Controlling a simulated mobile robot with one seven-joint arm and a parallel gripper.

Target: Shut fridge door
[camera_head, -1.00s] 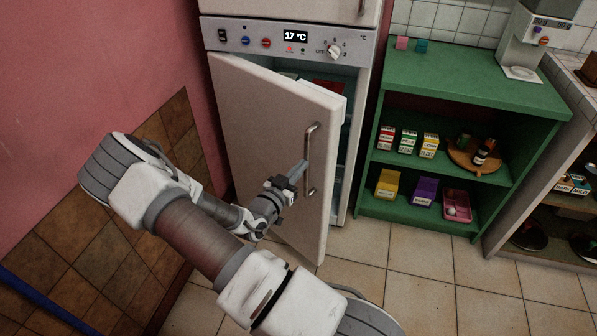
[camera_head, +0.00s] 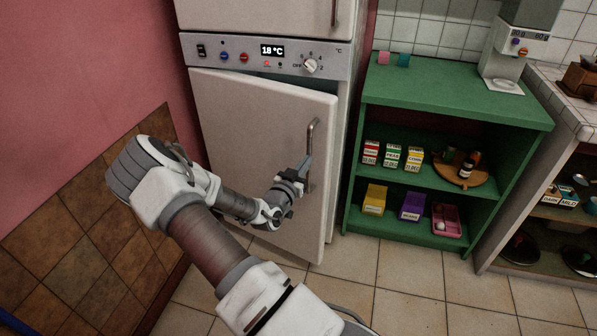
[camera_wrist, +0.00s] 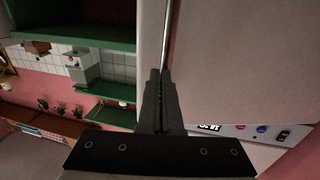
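The white fridge door (camera_head: 250,135) is slightly ajar in the head view, with its right edge standing out from the fridge body and a narrow dark gap along its top. Its vertical metal handle (camera_head: 313,132) is near the right edge. My gripper (camera_head: 305,168) is at the lower part of the handle. In the wrist view, the fingers of my gripper (camera_wrist: 161,78) are close together on the handle (camera_wrist: 168,35), which runs upward from between them. The door face (camera_wrist: 240,60) fills the right of that view. The fridge interior is almost entirely hidden.
The control panel (camera_head: 265,58) above the door reads 18 °C. A green shelf (camera_head: 455,95) with several boxes stands right of the fridge, close to it. A pink wall (camera_head: 80,70) with brown tiles is at left. The tiled floor (camera_head: 400,275) in front is clear.

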